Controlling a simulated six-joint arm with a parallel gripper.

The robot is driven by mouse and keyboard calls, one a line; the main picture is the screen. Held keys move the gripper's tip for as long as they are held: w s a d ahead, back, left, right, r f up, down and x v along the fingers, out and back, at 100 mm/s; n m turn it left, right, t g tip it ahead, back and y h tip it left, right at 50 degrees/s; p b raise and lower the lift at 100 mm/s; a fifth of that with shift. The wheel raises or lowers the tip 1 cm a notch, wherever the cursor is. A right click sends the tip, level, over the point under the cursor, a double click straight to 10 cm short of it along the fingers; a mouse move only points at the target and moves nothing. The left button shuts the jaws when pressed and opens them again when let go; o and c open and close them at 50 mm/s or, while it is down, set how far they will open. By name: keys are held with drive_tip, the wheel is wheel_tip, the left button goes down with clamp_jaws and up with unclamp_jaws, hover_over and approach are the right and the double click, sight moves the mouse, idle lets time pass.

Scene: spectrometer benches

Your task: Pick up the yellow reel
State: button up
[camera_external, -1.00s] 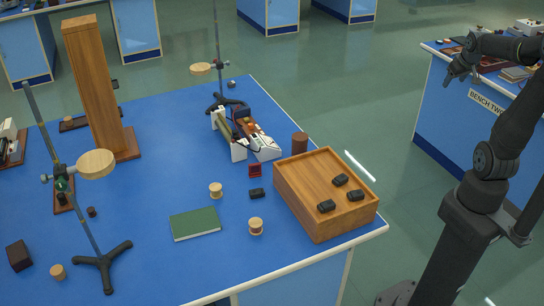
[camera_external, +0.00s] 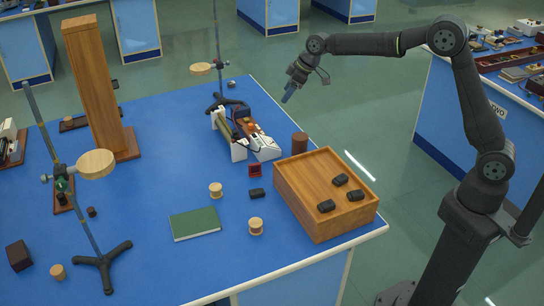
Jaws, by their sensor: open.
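Two small pale yellow, spool-shaped reels stand upright on the blue bench. One reel (camera_external: 216,190) is just above the green book, and the other reel (camera_external: 256,226) is to the book's right, near the front edge. They look alike in colour, so I cannot tell which one is meant. My gripper (camera_external: 288,97) is open and hangs in the air beyond the bench's right edge, pointing down and left. It is well above and away from both reels and appears empty.
A wooden tray (camera_external: 293,205) with black blocks stands right of the reels. A tall wooden column (camera_external: 92,90) and stands with round discs rise on the left.

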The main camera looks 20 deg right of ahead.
drive_tip(key=s+a+f+n+g, duration=0.1)
drive_tip(key=s+a+f, duration=0.15)
drive_tip(key=a, duration=0.45)
drive_tip(key=s+a+f+n, duration=0.1)
drive_tip(key=s+a, duration=0.2)
drive_tip(key=a, duration=0.4)
drive_tip(key=n+g+y, duration=0.1)
drive_tip(key=n, duration=0.1)
approach(216, 187)
drive_tip(key=x, duration=0.4)
drive_tip(key=shift+w+a, duration=0.25)
drive_tip(key=shift+x, duration=3)
drive_tip(key=shift+s+d, duration=0.15)
drive_tip(key=c, duration=1.1)
